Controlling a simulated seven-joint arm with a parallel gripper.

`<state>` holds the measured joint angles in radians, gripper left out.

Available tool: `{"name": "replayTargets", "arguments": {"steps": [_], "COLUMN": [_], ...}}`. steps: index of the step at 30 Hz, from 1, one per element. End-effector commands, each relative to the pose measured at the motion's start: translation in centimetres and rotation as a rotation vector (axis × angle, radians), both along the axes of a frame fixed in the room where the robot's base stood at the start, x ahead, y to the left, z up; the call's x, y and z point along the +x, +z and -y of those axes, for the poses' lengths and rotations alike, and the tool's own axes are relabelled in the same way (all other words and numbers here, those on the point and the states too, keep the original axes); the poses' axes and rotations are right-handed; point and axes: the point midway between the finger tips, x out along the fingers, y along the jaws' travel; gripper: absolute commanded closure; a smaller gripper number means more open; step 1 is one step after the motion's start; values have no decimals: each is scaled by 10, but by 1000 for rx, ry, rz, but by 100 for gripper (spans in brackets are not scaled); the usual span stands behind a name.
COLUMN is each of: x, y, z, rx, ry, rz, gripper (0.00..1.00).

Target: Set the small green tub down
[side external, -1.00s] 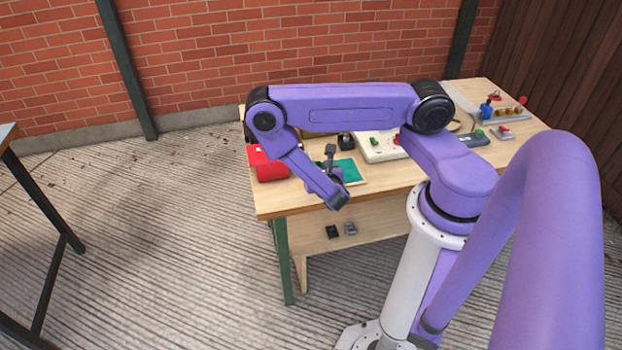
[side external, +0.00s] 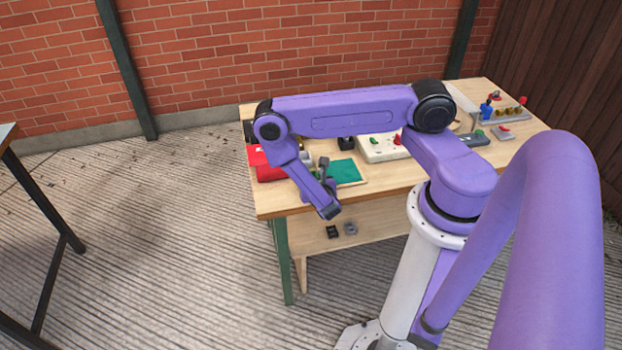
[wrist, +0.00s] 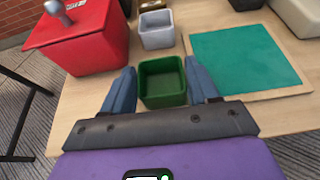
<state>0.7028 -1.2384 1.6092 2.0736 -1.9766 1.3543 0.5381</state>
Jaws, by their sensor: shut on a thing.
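The small green tub (wrist: 163,97) is open-topped and upright in the wrist view. It sits between the two blue-grey fingers of my gripper (wrist: 162,82), which is shut on it. The tub looks empty. The wooden table (wrist: 85,103) lies beneath; I cannot tell whether the tub touches it. In the side external view my gripper is at the table's front left, and the tub is not clearly visible there.
A red box (wrist: 95,42) stands left of the tub, and a small grey tub (wrist: 156,40) just beyond it. A flat teal panel (wrist: 245,58) lies to the right. A white control box (side external: 378,150) stands farther right. Bare wood shows near the front edge.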

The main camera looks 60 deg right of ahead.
Motion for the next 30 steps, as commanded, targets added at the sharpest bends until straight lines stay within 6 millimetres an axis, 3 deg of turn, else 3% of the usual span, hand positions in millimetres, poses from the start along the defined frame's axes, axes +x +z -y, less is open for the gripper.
{"name": "replayTargets", "arguments": {"steps": [1,3,16,30], "x": [0,0,-1,-50], "y": [-1,-1,-3,34], "z": [0,0,-1,-53], "rx": [0,0,0,-2], "ry": [0,0,2,11], "rz": [0,0,-2,-1], "gripper": [38,15,15,15]}}
